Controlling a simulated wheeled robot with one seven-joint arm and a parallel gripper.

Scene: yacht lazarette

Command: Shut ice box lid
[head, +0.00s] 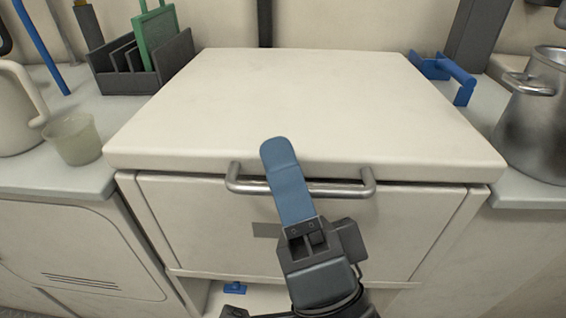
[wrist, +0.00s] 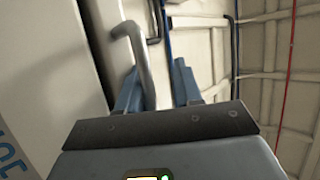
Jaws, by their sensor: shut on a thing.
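The ice box lid (head: 310,95) is a broad, thick cream panel on top of the cream ice box (head: 400,235). It looks level or nearly so, with a thin dark line under its front edge; I cannot tell how tightly it meets the box. A steel bar handle (head: 340,189) runs along its front and also shows in the wrist view (wrist: 136,45). My gripper (head: 281,165) has blue fingers and reaches up across the handle left of its middle. In the wrist view, my gripper (wrist: 157,85) has the bar between its fingers. The fingers hide part of the bar.
A grey rack (head: 145,70) with a green board and a translucent cup (head: 73,138) stand on the left counter. A blue bracket-like thing (head: 445,75) and a steel pot (head: 540,115) stand on the right. The lid's top is clear.

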